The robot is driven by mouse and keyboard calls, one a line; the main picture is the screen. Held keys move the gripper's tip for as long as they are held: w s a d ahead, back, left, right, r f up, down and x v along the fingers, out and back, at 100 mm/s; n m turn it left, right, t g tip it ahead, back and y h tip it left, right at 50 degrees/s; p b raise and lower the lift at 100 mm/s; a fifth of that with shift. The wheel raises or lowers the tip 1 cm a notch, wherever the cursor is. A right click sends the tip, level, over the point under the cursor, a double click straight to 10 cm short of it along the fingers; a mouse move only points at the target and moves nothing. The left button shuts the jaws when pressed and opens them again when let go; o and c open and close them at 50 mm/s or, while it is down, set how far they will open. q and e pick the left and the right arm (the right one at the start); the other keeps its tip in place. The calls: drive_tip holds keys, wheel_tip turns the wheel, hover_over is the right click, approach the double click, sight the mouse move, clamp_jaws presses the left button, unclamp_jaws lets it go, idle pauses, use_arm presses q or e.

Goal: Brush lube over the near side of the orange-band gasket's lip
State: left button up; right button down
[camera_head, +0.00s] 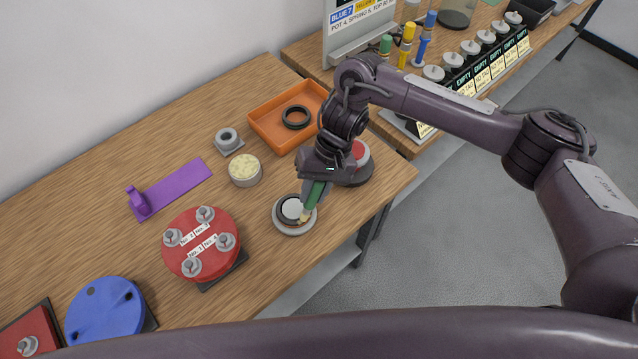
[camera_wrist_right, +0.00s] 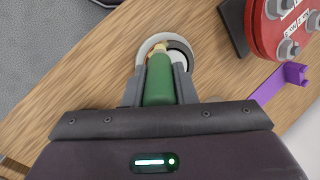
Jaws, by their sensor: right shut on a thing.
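My right gripper (camera_head: 315,187) is shut on a green-handled brush (camera_head: 312,198), which points down. The brush's pale tip is at the right, near side of a round grey holder (camera_head: 279,228) in the head view. A dark gasket (camera_head: 287,222) with a thin orange line sits in the holder around a light grey centre. In the right wrist view the green handle (camera_wrist_right: 159,82) lies between the fingers, and its pale tip overlaps the ring of the gasket (camera_wrist_right: 182,46). I cannot tell whether the bristles touch the lip. My left gripper is out of view.
A tin with a pale yellow top (camera_head: 245,169), a small grey fitting (camera_head: 228,139) and an orange tray (camera_head: 262,120) with a black ring (camera_head: 296,117) stand behind. A red-topped button (camera_head: 360,153) is close right. The table edge is near.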

drive_tip(key=shift+s+a, duration=0.35)
drive_tip(key=shift+a, duration=0.1)
drive_tip(key=shift+w+d, duration=0.1)
drive_tip(key=shift+d, duration=0.05)
drive_tip(key=shift+w+d+p, duration=0.3)
drive_tip(key=shift+w+d, duration=0.4)
drive_tip(key=shift+d, duration=0.25)
drive_tip(key=shift+s+a, duration=0.1)
drive_tip(key=shift+a, duration=0.05)
drive_tip(key=shift+s+a+p, duration=0.35)
drive_tip(key=shift+p, duration=0.15)
drive_tip(key=shift+s+a+p, duration=0.35)
drive_tip(key=shift+a, duration=0.2)
